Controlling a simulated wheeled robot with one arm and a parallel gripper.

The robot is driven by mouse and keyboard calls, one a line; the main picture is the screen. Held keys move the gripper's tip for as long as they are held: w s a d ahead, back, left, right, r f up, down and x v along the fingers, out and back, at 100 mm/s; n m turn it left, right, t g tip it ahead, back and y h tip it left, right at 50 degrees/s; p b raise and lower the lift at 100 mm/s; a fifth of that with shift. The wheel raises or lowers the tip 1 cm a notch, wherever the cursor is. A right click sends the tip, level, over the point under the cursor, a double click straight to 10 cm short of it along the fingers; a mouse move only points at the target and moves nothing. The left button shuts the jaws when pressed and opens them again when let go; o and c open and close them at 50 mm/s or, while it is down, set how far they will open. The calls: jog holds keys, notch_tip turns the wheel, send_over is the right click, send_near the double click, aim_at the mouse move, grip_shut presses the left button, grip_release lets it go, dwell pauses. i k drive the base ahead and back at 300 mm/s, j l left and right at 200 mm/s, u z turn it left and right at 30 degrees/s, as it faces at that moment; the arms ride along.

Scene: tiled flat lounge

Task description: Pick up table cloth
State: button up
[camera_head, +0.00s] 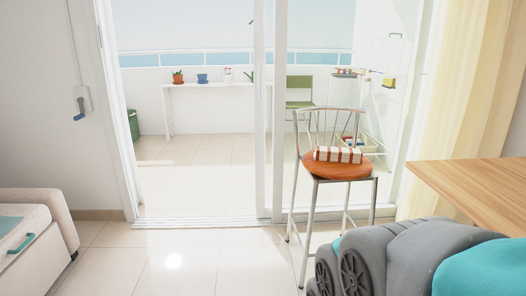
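A folded cloth (338,155) with red and white stripes lies on the round orange-brown seat (340,171) of a tall metal chair. It appears to be the table cloth. The chair stands just in front of the glass sliding door, right of the middle. Grey and teal links of my arm fill the lower right corner. My gripper itself does not show, so I cannot see what state it is in. Nothing touches the cloth except the seat beneath it.
A wooden table (485,180) juts in at the right, near my arm. A pale sofa (62,217) stands at the lower left. The tiled floor between sofa and chair is clear. Behind the sliding door, a balcony has a white bench (215,86) with pots and a green chair (299,83).

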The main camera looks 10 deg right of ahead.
aim_at(322, 153)
jog(key=i, duration=0.65)
jog(key=i+z, duration=0.15)
jog(key=i, duration=0.5)
jog(key=i+j, duration=0.2)
jog(key=i, duration=0.45)
jog(key=i+z, duration=0.35)
jog(key=u, duration=0.15)
jog(key=k, duration=0.05)
